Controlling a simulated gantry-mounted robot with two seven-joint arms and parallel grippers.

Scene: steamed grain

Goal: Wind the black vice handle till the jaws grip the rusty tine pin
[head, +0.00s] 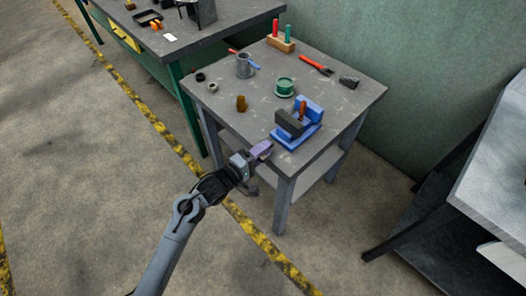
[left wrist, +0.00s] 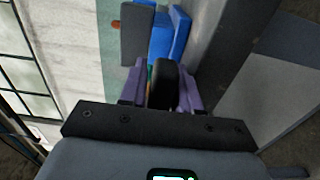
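The blue vice (head: 297,136) with its dark grey jaw block (head: 289,124) sits at the near corner of the grey table. The rusty tine pin (head: 303,107) stands upright at the jaws. My left gripper (head: 262,150), with purple fingers, is at the vice's near left side. In the left wrist view the rounded black vice handle (left wrist: 163,84) lies between the two fingers of my left gripper (left wrist: 162,90). A thin gap shows on its left side; whether the fingers press on it is unclear. The vice (left wrist: 168,38) is beyond it. My right gripper is out of view.
On the table (head: 218,108) are a brown cylinder (head: 241,103), a green round tin (head: 285,87), a grey mug (head: 244,66), red-handled pliers (head: 316,65) and a wooden block with colored handles (head: 281,44). A second bench (head: 215,38) stands behind left.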

